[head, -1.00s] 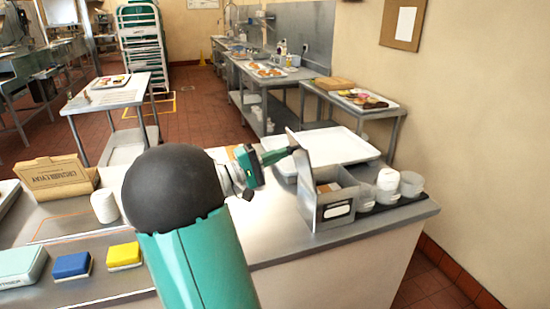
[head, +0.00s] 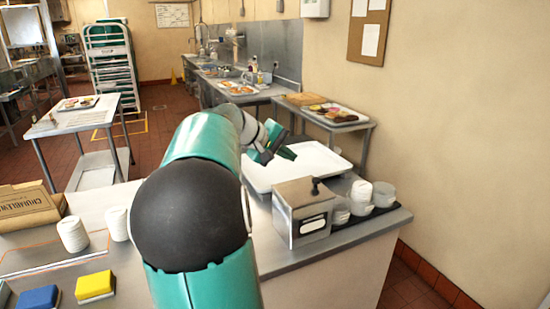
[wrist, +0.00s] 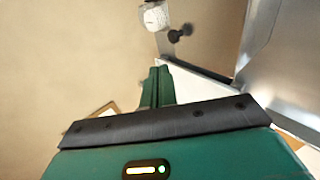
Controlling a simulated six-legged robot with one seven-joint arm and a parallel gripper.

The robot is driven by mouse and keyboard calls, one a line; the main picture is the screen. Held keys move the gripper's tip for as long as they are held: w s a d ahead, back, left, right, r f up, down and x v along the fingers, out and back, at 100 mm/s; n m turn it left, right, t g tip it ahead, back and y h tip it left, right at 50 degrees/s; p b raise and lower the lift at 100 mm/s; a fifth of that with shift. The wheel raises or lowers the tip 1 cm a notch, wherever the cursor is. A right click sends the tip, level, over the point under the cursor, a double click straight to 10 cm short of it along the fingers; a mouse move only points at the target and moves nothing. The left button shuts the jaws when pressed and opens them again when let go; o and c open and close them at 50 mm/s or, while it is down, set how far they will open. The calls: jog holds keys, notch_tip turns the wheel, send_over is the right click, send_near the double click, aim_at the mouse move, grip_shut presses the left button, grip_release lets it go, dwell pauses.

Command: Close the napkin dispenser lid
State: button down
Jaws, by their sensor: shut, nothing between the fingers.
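The knob also shows in the wrist view (wrist: 180,34). My gripper (head: 287,153) is behind the dispenser and slightly left, over the white tray, apart from the lid. Its green fingers (wrist: 158,82) are together and empty in the wrist view. The inside of the dispenser is hidden by the lid.
White cups (head: 361,195) stand in stacks on a black tray (head: 378,217) right of the dispenser. A large white tray (head: 258,180) lies behind it. Left are white stacked cups (head: 73,234), a yellow sponge (head: 95,286) and a cardboard box (head: 25,208). A wall rises at right.

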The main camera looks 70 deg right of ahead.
aim_at(318, 179)
jog(key=s+d+f+t+y, duration=0.1)
jog(key=s+d+t+y, duration=0.1)
jog(key=s+d+f+t+y, duration=0.4)
jog(key=shift+s+d+f, duration=0.25)
jog(key=shift+s+d, duration=0.05)
jog(key=shift+s, duration=0.05)
jog(key=shift+s+d+f+t+y, duration=0.25)
jog(key=shift+f+t+y, duration=0.15)
jog(key=shift+f+y, duration=0.15)
jog(key=shift+s+d+f, duration=0.15)
jog(key=shift+f, duration=0.45)
jog(key=shift+f, duration=0.1)
